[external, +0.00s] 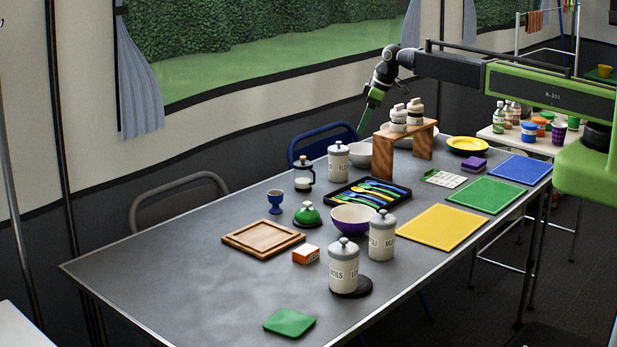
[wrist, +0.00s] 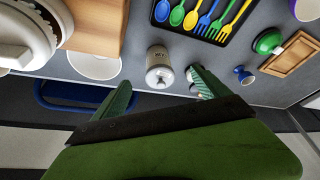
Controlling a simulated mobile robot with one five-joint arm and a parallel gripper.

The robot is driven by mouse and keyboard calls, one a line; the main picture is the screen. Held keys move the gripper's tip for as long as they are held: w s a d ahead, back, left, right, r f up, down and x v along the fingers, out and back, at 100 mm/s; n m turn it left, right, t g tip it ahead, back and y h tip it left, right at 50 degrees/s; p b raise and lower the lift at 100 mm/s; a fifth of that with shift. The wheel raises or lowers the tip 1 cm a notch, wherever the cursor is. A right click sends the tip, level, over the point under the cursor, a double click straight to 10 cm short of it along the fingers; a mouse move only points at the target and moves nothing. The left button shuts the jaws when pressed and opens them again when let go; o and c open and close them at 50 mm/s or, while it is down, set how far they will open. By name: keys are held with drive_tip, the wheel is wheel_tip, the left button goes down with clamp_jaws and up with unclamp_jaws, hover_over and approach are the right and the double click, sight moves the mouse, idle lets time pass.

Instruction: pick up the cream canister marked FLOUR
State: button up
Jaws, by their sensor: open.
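A cream canister (external: 338,163) with a grey knobbed lid stands upright at the back of the table, beside a white bowl; its lettering is too small to read surely, but it may be FLOUR. It also shows in the wrist view (wrist: 160,72), just beyond and between my fingertips. My gripper (external: 365,122) is open and empty, pointing down above the table's back edge, apart from the canister. Two similar canisters stand nearer the front: one (external: 382,240) seems marked MUESLI, the other (external: 344,268) seems marked OATS.
A wooden riser (external: 383,155) with small lidded jars (external: 398,116) stands right of the canister. The white bowl (external: 361,156) is between them. A cutlery tray (external: 342,197) lies in front. The table's left end is clear.

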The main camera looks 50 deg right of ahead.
sight(348, 148)
drive_tip(key=b+x, duration=0.3)
drive_tip(key=x, duration=0.1)
drive_tip(key=w+b+x, duration=0.1)
drive_tip(key=b+x, duration=0.3)
drive_tip(key=w+b+x, duration=0.1)
drive_tip(key=b+x, duration=0.3)
drive_tip(key=shift+d+r, duration=0.2)
drive_tip(key=shift+r, duration=0.1)
drive_tip(key=shift+w+a+f+b, duration=0.1)
drive_tip(key=shift+a+f+b, duration=0.05)
drive_tip(key=shift+f+b, duration=0.2)
drive_tip(key=shift+r, duration=0.15)
